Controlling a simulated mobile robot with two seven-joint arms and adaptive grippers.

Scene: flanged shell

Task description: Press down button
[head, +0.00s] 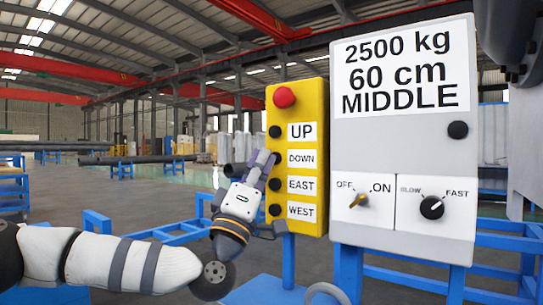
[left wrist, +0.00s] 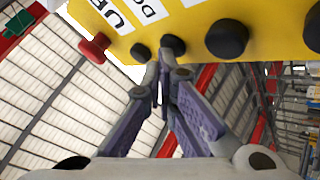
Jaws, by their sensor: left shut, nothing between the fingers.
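A yellow control box (head: 312,107) stands upright on a blue post, with a column of black buttons beside labels UP, DOWN, EAST and WEST. The DOWN label (head: 302,159) is in clear view, but its button is mostly hidden by my fingers in the head view. In the left wrist view the DOWN button (left wrist: 173,44) is just beyond my fingertips. My left gripper (head: 267,160) is shut and empty, its tips at the DOWN button. I cannot tell whether they touch it. The UP button (head: 275,131) is just above. My right gripper is not in view.
A red knob (head: 284,97) tops the yellow box. The EAST button (head: 275,184) is close below my fingers. A grey panel (head: 400,140) with OFF/ON and SLOW/FAST knobs stands to the right. Blue frames (head: 180,232) are behind my arm.

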